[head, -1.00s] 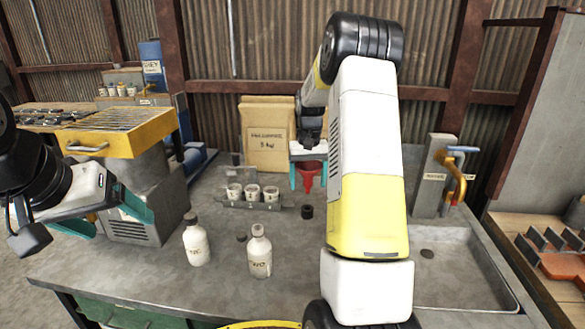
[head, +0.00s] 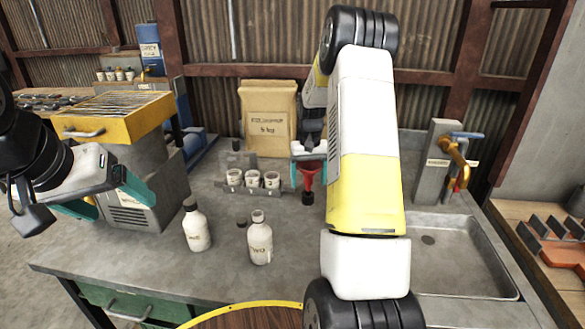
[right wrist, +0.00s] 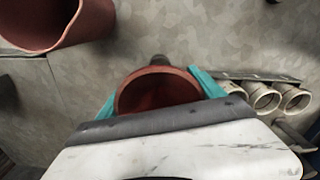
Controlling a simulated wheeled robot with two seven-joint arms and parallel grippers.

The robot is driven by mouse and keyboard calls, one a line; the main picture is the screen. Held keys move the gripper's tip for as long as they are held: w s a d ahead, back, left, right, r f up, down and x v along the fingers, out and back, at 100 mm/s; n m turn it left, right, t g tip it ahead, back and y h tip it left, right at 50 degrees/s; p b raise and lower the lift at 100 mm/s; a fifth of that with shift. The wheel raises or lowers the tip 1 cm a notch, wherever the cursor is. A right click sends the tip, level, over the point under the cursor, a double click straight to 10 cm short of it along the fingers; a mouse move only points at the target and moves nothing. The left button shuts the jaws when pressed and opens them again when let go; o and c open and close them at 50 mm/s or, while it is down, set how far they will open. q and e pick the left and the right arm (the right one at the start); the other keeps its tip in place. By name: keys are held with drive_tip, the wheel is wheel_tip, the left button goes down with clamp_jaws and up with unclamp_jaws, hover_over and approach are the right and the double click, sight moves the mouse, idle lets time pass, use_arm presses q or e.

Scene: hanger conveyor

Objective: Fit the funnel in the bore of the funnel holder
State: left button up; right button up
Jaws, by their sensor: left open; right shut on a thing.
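The red funnel (head: 309,172) is held upright in my right gripper (head: 308,178), between its teal fingers. It also shows in the right wrist view (right wrist: 158,94), where I look into its wide mouth. The funnel holder, a small black ring-like piece (head: 308,199), stands on the bench directly below the funnel. The funnel's narrow end reaches down to the holder's top; I cannot tell whether it is inside the bore or just above it. My left gripper (head: 100,205) is open and empty at the left, over the bench's left edge.
A rack with white cups (head: 252,180) stands left of the holder. Two white bottles (head: 197,230) (head: 260,240) stand nearer the front. A paper sack (head: 267,118) is behind, and a sink (head: 455,260) is at right. A large red vessel (right wrist: 62,25) shows in the wrist view.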

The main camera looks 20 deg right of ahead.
sight(308, 190)
drive_tip(key=shift+f, duration=2.1)
idle(2.2)
drive_tip(key=o, duration=1.1)
drive_tip(key=shift+o, duration=0.2)
drive_tip(key=shift+o, duration=1.3)
wheel_tip(308, 190, up, 8)
drive_tip(key=shift+f, duration=0.1)
